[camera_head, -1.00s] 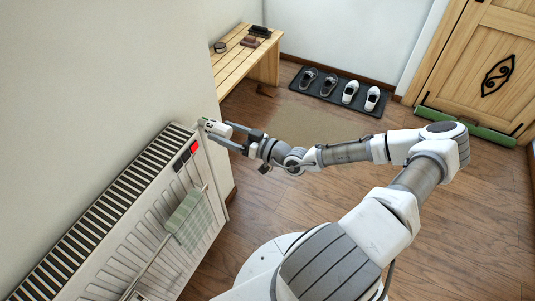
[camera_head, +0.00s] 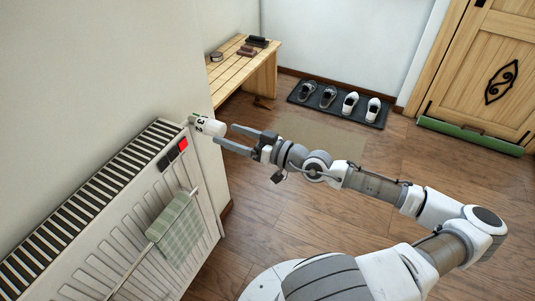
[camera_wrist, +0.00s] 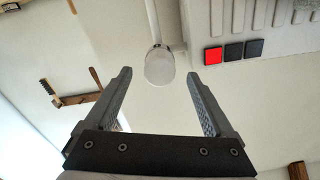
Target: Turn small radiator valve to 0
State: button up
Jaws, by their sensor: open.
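The small radiator valve (camera_head: 209,126) is a white cylindrical knob at the top right corner of the radiator. A dark 3 shows on its side in the head view. In the wrist view the valve (camera_wrist: 159,68) shows its plain round end, beyond the fingertips and roughly centred between them. My gripper (camera_head: 224,134) is open and empty, with its fingertips a short way to the right of the knob, apart from it. In the wrist view my gripper (camera_wrist: 160,75) has both fingers spread wide.
The white radiator (camera_head: 105,215) carries a red square (camera_head: 183,144) beside dark ones and a green checked towel (camera_head: 176,231) on a bar. A wooden bench (camera_head: 235,72) stands behind. Shoes rest on a dark mat (camera_head: 338,108). Floor to the right is open.

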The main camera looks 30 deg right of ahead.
jog(key=shift+s+d+f+b, duration=0.15)
jog(key=shift+s+d+b, duration=0.15)
jog(key=shift+b, duration=0.05)
jog(key=shift+s+d+r+p, duration=0.25)
jog(key=shift+s+d+p, duration=0.2)
jog(key=shift+s+d, duration=0.15)
jog(key=v, duration=0.7)
jog(key=shift+s, duration=0.2)
jog(key=shift+a, duration=0.1)
